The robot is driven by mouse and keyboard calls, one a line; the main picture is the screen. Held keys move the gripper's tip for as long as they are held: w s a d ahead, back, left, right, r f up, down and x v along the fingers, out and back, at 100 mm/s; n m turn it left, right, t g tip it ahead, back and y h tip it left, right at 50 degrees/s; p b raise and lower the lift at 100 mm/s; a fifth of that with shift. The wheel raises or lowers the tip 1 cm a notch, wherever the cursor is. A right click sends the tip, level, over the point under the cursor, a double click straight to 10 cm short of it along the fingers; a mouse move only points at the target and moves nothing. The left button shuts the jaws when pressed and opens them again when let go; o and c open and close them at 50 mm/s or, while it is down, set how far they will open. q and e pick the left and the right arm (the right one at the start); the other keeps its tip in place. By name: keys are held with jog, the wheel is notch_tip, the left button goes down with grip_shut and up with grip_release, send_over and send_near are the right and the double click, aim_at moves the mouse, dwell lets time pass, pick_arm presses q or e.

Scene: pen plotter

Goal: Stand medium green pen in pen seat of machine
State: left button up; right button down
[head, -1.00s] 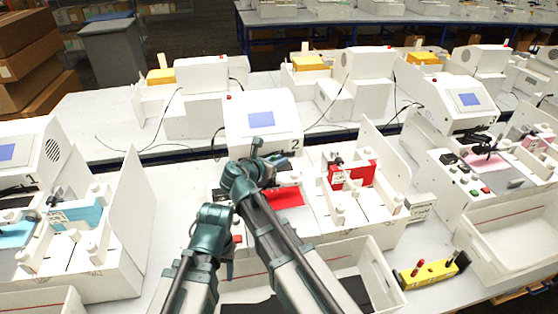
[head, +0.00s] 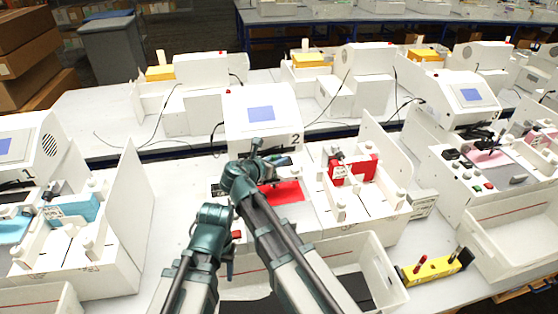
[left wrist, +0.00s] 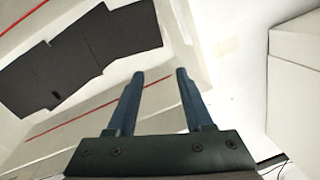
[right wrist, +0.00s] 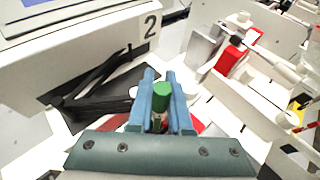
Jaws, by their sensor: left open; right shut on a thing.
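My right gripper (right wrist: 160,88) is shut on the green pen (right wrist: 162,103), whose green top shows between the fingertips in the right wrist view. The pen's lower end is hidden by the gripper. In the head view the right gripper (head: 283,162) is over the machine marked 2 (head: 262,112), near its red sheet (head: 285,191). A black carriage arm (right wrist: 100,92) lies just left of the pen in the right wrist view. I cannot make out the pen seat or whether the pen touches it. My left gripper (left wrist: 157,88) is open and empty, near the white tray at the front.
A yellow pen block (head: 435,268) with a red and a dark pen stands at the front right. A white tray (head: 385,278) with dark sheets lies in front. Red-clamped fixture (head: 352,170) and white panels stand right of the red sheet.

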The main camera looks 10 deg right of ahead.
pick_arm(q)
jog(key=shift+f+b, duration=0.8)
jog(key=shift+f, duration=0.05)
pick_arm(e)
jog(key=shift+f, duration=0.85)
jog(key=c, duration=0.8)
grip_release()
jog(key=shift+r, duration=0.15)
pick_arm(q)
jog(key=shift+r, duration=0.1)
pick_arm(e)
jog(key=shift+o, duration=0.2)
jog(key=shift+w, duration=0.1)
jog(key=shift+a, duration=0.1)
